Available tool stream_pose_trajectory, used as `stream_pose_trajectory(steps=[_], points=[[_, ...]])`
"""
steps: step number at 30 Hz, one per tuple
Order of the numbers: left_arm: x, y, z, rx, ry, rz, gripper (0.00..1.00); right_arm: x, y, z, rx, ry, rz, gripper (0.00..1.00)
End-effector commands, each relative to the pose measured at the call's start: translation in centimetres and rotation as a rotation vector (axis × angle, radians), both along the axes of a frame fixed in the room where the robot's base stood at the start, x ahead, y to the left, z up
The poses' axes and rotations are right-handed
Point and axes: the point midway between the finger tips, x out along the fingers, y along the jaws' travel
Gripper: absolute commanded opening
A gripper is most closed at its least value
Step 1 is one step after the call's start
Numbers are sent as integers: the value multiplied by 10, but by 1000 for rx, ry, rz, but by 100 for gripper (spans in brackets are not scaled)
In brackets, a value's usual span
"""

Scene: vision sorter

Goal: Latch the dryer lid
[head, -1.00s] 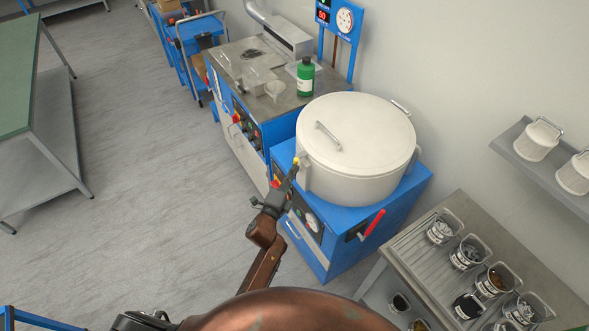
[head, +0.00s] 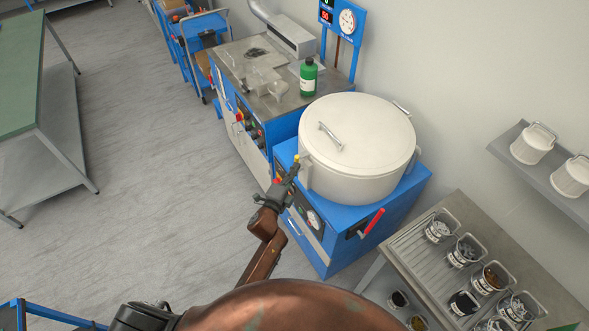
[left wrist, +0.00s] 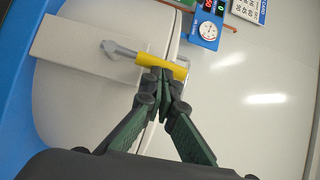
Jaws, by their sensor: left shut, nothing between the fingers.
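The dryer is a white round drum (head: 345,185) on a blue base (head: 385,203). Its white lid (head: 365,120), with a bar handle (head: 330,137), lies down on the drum. In the left wrist view a latch with a yellow grip (left wrist: 150,61) and a grey metal end (left wrist: 117,50) lies across the seam between drum and lid (left wrist: 240,110). My left gripper (head: 294,170) is at the drum's left side. In the left wrist view its fingertips (left wrist: 166,80) are shut, empty, and right at the yellow grip; contact is unclear. My right gripper is out of view.
A red lever (head: 372,221) sticks out of the base's front. A bench with a green bottle (head: 308,77) adjoins the dryer behind. A grey table with several small baskets (head: 463,252) stands at the right. Open floor (head: 150,190) lies left.

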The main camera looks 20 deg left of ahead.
Motion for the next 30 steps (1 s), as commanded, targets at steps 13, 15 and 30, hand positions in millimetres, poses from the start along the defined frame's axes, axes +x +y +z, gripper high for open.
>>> stream_pose_trajectory(steps=[13,15,30], points=[[-63,-19,-6,0,3,-6,0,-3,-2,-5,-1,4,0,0],[-77,-17,-7,0,3,-5,0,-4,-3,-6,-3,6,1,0],[-120,-10,-6,-1,0,-7,0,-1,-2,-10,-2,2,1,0]])
